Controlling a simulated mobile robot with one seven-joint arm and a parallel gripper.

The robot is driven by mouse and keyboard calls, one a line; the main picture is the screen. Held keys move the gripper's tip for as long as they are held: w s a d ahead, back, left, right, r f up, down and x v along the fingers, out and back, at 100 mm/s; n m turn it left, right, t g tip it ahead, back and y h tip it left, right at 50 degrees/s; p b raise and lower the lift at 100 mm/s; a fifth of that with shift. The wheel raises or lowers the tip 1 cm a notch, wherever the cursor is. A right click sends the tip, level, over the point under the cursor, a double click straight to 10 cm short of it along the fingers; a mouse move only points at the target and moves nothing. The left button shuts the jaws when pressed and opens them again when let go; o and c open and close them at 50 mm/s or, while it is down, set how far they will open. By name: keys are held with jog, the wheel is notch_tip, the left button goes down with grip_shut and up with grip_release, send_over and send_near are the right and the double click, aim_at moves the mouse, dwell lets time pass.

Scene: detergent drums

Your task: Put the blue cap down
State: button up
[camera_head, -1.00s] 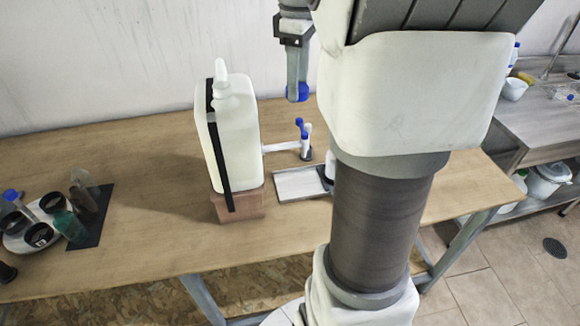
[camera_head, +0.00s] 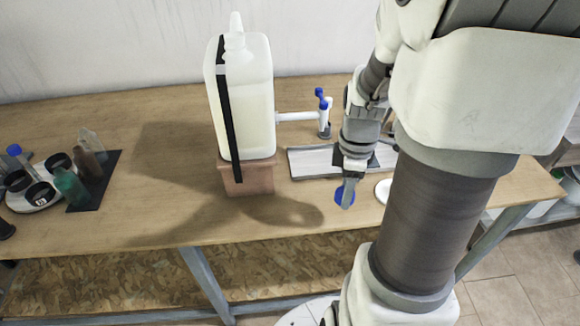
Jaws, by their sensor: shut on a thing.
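The blue cap (camera_head: 343,197) is held at the tips of my gripper (camera_head: 346,192), which is shut on it and points down. The fingers partly hide the cap. It appears over the front part of the wooden table (camera_head: 150,225), in front of the grey tray. I cannot tell whether it touches the wood. The pale detergent drum (camera_head: 243,100) with a black strap stands upright on a brown block (camera_head: 247,180), left of my gripper. Its white spout with a blue-handled tap (camera_head: 323,112) reaches right, behind my gripper.
The grey tray (camera_head: 305,163) lies right of the block. A white disc (camera_head: 384,190) lies just right of my gripper, partly hidden by my arm. Several bottles and a round white holder (camera_head: 28,197) stand at the left. The table between them and the block is clear.

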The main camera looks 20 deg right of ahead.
send_over(310, 208)
jog(key=f, duration=0.4)
jog(key=shift+s+f, duration=0.2)
jog(key=shift+f, duration=0.2)
jog(key=shift+w+a+f, duration=0.1)
jog(key=shift+w+f, duration=0.05)
jog(key=shift+f, duration=0.05)
jog(key=shift+f+b, duration=0.5)
jog(key=shift+f, duration=1.35)
jog(key=shift+f, duration=0.2)
jog(key=o, duration=1.3)
jog(key=shift+r, duration=0.1)
